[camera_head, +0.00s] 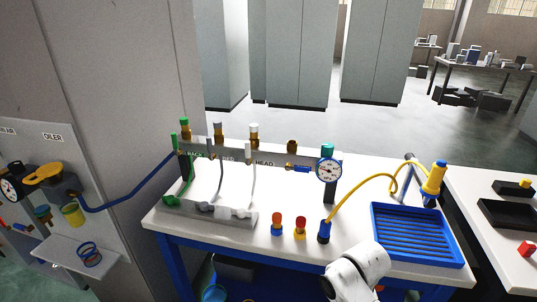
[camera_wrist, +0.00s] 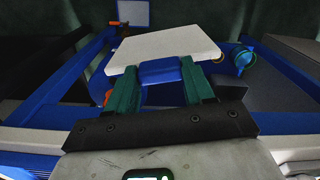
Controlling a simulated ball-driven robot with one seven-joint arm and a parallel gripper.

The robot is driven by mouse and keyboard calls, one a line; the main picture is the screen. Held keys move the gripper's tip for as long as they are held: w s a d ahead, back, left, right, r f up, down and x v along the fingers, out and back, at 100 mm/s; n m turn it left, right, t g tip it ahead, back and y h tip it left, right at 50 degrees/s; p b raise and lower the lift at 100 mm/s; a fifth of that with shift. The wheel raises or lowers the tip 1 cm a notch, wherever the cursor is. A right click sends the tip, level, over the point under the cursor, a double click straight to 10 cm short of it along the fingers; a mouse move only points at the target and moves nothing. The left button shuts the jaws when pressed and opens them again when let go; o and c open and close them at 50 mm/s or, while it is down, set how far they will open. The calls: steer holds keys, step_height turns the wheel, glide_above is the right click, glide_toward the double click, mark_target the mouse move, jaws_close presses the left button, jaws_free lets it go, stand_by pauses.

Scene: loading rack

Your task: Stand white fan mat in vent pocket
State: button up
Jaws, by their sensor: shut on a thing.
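My gripper (camera_wrist: 160,70) shows in the wrist view, its two green fingers closed on a blue block (camera_wrist: 160,76). A flat white plate, which looks like the white fan mat (camera_wrist: 165,46), sits just beyond the block and seems joined to it. The plate lies roughly level, with its far edge slanted. In the head view only part of my white arm shows at the bottom, in front of the bench; the gripper and mat are hidden there. I cannot make out the vent pocket in either view.
The white-topped bench (camera_head: 280,243) carries a pipe rack with a gauge (camera_head: 329,169), orange-topped fittings (camera_head: 277,222) and a blue ribbed tray (camera_head: 417,235). A grey panel (camera_head: 60,170) stands left. In the wrist view, blue frame bars flank the mat, and a blue round thing (camera_wrist: 243,60) lies right.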

steer(key=s+f, duration=0.3)
steer(key=s, duration=0.5)
steer(key=shift+w+d+r, duration=0.1)
steer(key=shift+d, duration=0.05)
stand_by(0.4)
